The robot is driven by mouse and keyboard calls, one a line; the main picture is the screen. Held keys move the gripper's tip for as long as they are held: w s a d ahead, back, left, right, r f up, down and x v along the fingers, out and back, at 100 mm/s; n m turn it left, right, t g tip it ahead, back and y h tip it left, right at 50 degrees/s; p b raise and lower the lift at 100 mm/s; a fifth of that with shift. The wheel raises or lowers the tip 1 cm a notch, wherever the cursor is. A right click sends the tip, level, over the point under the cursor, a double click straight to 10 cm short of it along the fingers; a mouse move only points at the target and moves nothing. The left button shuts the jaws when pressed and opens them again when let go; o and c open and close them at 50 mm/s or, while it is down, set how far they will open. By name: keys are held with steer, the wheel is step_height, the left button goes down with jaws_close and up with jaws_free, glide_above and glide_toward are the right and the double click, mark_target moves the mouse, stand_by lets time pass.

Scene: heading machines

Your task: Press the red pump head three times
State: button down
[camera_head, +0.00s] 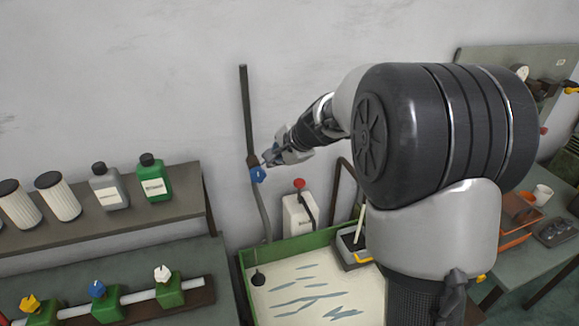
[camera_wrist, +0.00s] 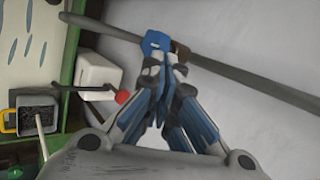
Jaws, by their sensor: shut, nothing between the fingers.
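The red pump head (camera_head: 299,184) sits on top of a white container (camera_head: 298,214) at the back of the green-edged tray. In the wrist view the red pump head (camera_wrist: 122,97) shows just left of my gripper, with the white container (camera_wrist: 98,76) beyond it. My gripper (camera_head: 268,160) is shut and empty. It is up and to the left of the pump head, apart from it. In the wrist view my gripper (camera_wrist: 163,66) has its fingertips in front of, or at, a blue valve handle (camera_wrist: 155,42) on a dark pipe; contact cannot be told.
The dark pipe (camera_head: 246,110) rises along the wall behind the green-edged tray (camera_head: 245,272). A shelf (camera_head: 130,215) with bottles stands left, above a bench with coloured valves. A small container (camera_head: 352,240) with a stick stands right of the pump container. My arm hides part of the right side.

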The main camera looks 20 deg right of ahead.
steer(key=s+a+f+n+g+h+b, duration=0.15)
steer(key=s+n, duration=0.25)
steer(key=s, duration=0.5)
steer(key=s+a+r+n+b, duration=0.1)
steer(key=s+a+n+b, duration=0.2)
steer(key=s, duration=0.6)
steer(key=s+a+f+n+g+b, duration=0.15)
steer(key=s+n, duration=0.25)
steer(key=s, duration=0.6)
steer(key=s+d+f+n+h+b, duration=0.2)
steer(key=s+d+f+n+b, duration=0.1)
steer(key=s, duration=0.7)
step_height(320, 180, down, 2)
steer(key=shift+s+f+n, duration=0.1)
steer(key=shift+s+n, duration=0.2)
steer(key=shift+n, duration=0.5)
steer(key=shift+d, duration=0.15)
